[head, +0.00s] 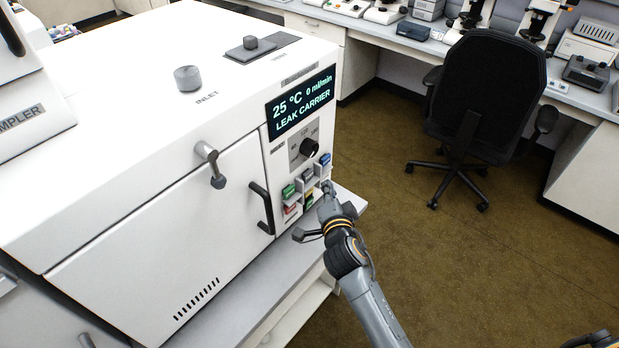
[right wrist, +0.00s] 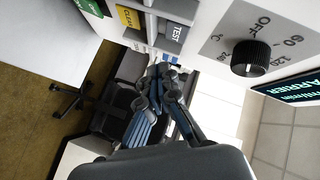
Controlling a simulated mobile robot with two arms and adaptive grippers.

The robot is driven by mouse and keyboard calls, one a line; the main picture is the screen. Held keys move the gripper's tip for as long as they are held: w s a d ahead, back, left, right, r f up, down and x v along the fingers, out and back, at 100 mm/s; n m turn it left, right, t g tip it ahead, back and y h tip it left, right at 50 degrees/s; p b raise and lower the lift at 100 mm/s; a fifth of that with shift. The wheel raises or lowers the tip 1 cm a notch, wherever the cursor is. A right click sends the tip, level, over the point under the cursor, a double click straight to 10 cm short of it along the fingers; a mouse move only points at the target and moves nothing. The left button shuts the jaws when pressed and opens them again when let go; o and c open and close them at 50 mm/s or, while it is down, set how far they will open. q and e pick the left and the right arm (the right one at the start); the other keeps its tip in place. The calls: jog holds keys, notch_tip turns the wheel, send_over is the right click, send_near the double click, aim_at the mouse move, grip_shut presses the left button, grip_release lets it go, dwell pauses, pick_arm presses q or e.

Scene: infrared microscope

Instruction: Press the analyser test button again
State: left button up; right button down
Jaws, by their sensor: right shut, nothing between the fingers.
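The white analyser (head: 190,110) stands at the left in the head view, with a lit display (head: 301,101) reading "25 °C 0 ml/min LEAK CARRIER". Below its black knob (head: 309,147) is a cluster of small coloured keys. In the right wrist view the grey button labelled TEST (right wrist: 175,33) shows near the top, beside a yellow CLEAR key (right wrist: 130,18). My right gripper (head: 326,190) is shut and empty in front of the key cluster; its fingertips (right wrist: 162,74) appear just below the TEST button. I cannot tell whether they touch. My left gripper is not in view.
The analyser's black door handle (head: 262,207) juts out left of the keys. The knob also shows in the right wrist view (right wrist: 251,57). A black office chair (head: 480,100) stands on the open brown floor at right, before benches with instruments.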

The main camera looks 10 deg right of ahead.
aim_at(314, 174)
jog(key=shift+w+a+b, duration=0.45)
jog(key=shift+w+a, duration=0.35)
jog(key=shift+w, duration=0.25)
jog(key=shift+w+a, duration=0.1)
dwell(0.7)
jog(key=shift+w+a+b, duration=0.15)
jog(key=shift+w+b, duration=0.05)
jog(key=shift+b, duration=0.1)
jog(key=shift+w+a+b, duration=0.3)
jog(key=shift+w+b, duration=0.1)
dwell(0.7)
jog(key=shift+s, duration=0.1)
dwell(0.3)
jog(key=shift+s+d+p, duration=0.4)
jog(key=shift+s+d, duration=0.15)
jog(key=shift+s, duration=0.1)
jog(key=shift+s+d+p, duration=0.5)
jog(key=shift+s+d, duration=0.3)
jog(key=shift+s, duration=0.2)
jog(key=shift+s+d+p, duration=0.5)
jog(key=shift+s+d, duration=0.25)
jog(key=shift+s, duration=0.2)
